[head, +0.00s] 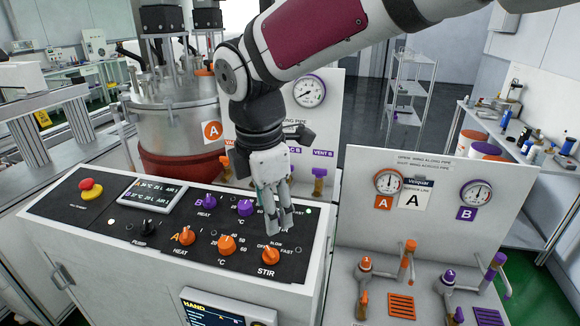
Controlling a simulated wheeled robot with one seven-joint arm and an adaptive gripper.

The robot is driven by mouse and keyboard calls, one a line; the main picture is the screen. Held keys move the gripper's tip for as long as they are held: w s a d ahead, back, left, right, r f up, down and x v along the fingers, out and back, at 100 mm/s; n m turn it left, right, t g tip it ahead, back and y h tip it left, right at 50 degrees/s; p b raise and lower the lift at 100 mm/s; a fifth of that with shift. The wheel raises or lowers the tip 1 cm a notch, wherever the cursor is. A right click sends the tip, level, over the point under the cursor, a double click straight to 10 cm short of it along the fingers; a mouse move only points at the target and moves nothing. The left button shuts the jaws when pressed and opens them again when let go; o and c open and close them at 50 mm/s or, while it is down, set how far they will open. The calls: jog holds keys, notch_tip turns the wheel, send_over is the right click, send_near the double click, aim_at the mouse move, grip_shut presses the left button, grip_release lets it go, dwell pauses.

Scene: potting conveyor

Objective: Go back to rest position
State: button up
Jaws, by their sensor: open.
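My gripper (279,228) hangs from my arm in the middle of the head view, pointing down over the right part of the black control panel (98,212). Its fingers are apart and nothing shows between them. The fingertips are just above the orange STIR knob (271,255) in the picture; I cannot tell whether they touch it. The orange temperature knob (226,245), orange HEAT knob (187,236) and purple temperature knob (245,207) are to the left of the fingers.
A red emergency button (91,189) and a small display (149,193) are on the panel's left. A metal tank (178,125) stands behind. To the right, a white gauge board (437,215) rises behind orange and purple valves. A shelf rack (408,95) is farther back.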

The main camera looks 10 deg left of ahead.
jog(key=s+d+r+m+t, duration=0.1)
jog(key=s+d+m, duration=0.4)
jog(key=d+m, duration=0.3)
jog(key=s+d+r+m+t, duration=0.1)
jog(key=s+d+r+m, duration=0.1)
jog(key=s+d+m, duration=0.3)
jog(key=s+d+r+m+t, duration=0.1)
jog(key=s+d+m, duration=0.4)
jog(key=d+m, duration=0.6)
jog(key=d, duration=0.3)
jog(key=shift+s+d+r+m+t, duration=0.25)
jog(key=shift+r+m+t, duration=0.05)
jog(key=shift+r+m, duration=0.1)
